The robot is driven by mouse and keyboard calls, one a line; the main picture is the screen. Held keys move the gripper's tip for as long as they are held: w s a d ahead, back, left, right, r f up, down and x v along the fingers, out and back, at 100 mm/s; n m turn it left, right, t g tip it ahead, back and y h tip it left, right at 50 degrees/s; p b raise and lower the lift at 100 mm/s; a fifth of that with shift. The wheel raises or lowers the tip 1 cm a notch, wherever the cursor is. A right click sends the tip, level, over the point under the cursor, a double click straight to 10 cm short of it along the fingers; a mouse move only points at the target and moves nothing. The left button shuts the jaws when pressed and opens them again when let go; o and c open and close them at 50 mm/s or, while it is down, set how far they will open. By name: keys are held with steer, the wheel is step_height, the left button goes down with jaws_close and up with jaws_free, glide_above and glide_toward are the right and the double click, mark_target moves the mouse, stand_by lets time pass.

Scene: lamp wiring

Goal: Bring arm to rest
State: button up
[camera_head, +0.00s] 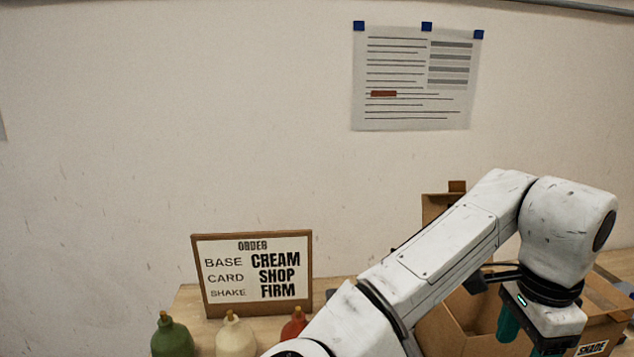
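My white arm reaches across the lower right in the head view. My gripper (522,339) points down at its end, over the open cardboard box. Its two teal fingers stand apart, and I see nothing held between them.
The cardboard box (464,309) stands open on the table (190,299), partly hidden by my arm. An order sign (256,272) reads base cream, card shop, shake firm. Green (171,340), cream (235,338) and red (294,326) bottles stand before it. A paper sheet (416,78) hangs on the wall.

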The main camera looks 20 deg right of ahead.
steer(key=d+f+n+t+h, duration=0.1)
steer(key=d+f+n+h, duration=0.1)
steer(key=d+n+h, duration=0.55)
step_height(320, 180, down, 7)
steer(key=n+t+y, duration=0.1)
steer(key=n+t, duration=0.1)
steer(key=n, duration=0.2)
steer(key=s+a+f+n+g+y, duration=0.1)
steer(key=s+a+f+n+y, duration=0.2)
steer(key=s+a+f+n, duration=0.55)
steer(key=s+a+f+n+g+y, duration=0.15)
steer(key=s+a+f+y, duration=0.35)
steer(key=a+f, duration=0.7)
step_height(320, 180, down, 11)
steer(key=h+b, duration=0.1)
steer(key=b, duration=0.9)
steer(key=shift+s+d+n, duration=0.25)
steer(key=shift+d+n, duration=0.1)
